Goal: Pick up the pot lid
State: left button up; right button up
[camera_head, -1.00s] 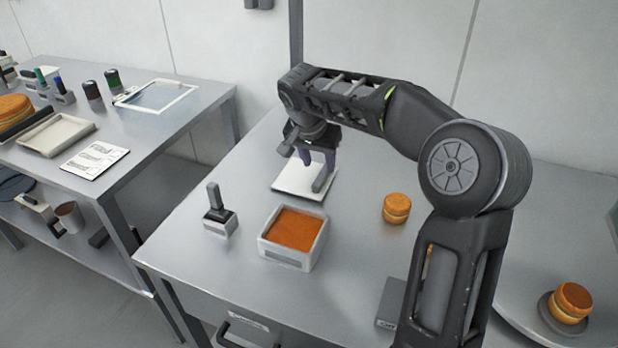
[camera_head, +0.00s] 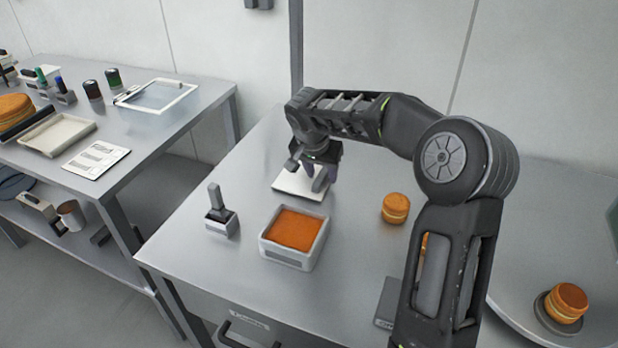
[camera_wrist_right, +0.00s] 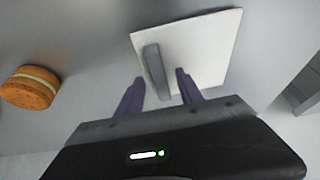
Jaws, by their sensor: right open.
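The pot lid is a white square plate (camera_head: 290,186) with an upright grey bar handle; it lies flat on the table behind the pot. It also shows in the right wrist view (camera_wrist_right: 215,50), with its grey handle (camera_wrist_right: 155,70) standing up. My right gripper (camera_head: 322,182) is over the lid, fingers open and pointing down. In the wrist view the handle lies between the two purple fingers (camera_wrist_right: 158,88), nearer the left one; no grip on it shows. The pot (camera_head: 275,249) is a white square box filled with orange stuff. My left gripper is not in view.
A grey block with an upright handle (camera_head: 222,226) stands left of the pot. A filled round (camera_head: 396,207) sits to its right, another on a dark dish (camera_head: 565,306) farther right. A side table (camera_head: 165,130) with trays and bottles is at left.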

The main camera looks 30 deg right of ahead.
jog(key=shift+f+b, duration=0.15)
jog(key=shift+b, duration=0.15)
jog(key=shift+c, duration=0.5)
grip_shut()
